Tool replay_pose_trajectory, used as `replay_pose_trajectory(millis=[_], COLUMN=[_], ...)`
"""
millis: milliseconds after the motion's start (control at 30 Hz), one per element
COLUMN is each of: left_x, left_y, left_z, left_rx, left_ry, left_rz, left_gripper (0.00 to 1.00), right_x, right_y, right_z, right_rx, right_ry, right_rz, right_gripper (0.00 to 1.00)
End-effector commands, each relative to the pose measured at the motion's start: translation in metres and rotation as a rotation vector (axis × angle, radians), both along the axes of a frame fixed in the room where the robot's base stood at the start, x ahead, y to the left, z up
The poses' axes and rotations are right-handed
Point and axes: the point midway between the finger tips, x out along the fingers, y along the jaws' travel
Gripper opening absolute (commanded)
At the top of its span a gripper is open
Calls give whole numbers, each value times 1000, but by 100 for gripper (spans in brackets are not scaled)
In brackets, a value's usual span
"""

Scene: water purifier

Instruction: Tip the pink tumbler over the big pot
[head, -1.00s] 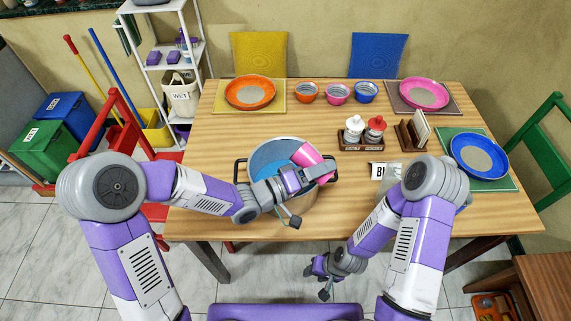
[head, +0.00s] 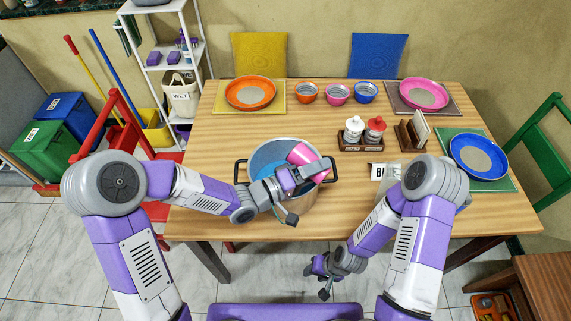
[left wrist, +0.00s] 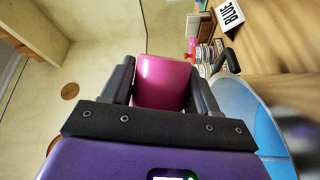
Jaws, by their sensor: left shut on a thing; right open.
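The pink tumbler (head: 302,154) is held over the big pot (head: 300,205), tilted, in the head view. My left gripper (head: 308,170) is shut on it. In the left wrist view the tumbler (left wrist: 161,82) sits between the two dark fingers. The big pot is a metal pot with dark side handles and blue contents, near the table's front edge. The pot's blue inside also shows in the left wrist view (left wrist: 245,115). The tumbler's mouth and what is in it are hidden. My right gripper (head: 318,278) is open and empty, low in front of the table.
Behind the pot stand a salt and pepper rack (head: 362,142), small bowls (head: 337,94) and an orange plate (head: 249,92). A "BLUE" sign (head: 378,171) stands right of the pot. A blue plate (head: 478,156) lies at the right. The table left of the pot is clear.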

Motion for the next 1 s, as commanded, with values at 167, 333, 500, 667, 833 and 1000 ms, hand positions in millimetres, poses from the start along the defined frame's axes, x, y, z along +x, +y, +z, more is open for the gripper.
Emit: replay_pose_trajectory(millis=[167,333,500,667,833,1000], left_x=[2,3,5,5,5,5], left_y=[2,3,5,5,6,6], left_z=[0,0,-1,1,2,4], left_rx=[-16,-31,-45,-58,-72,-87], left_ry=[12,25,36,47,60,72], left_rz=[0,1,1,1,1,0], left_gripper=[24,24,24,24,24,24], right_x=[0,0,0,0,0,0], right_y=[0,0,0,0,0,0], right_z=[1,2,3,5,7,9], right_rx=[0,0,0,0,0,0], right_ry=[0,0,0,0,0,0], right_rz=[0,0,0,0,0,0], right_gripper=[45,45,45,45,45,45])
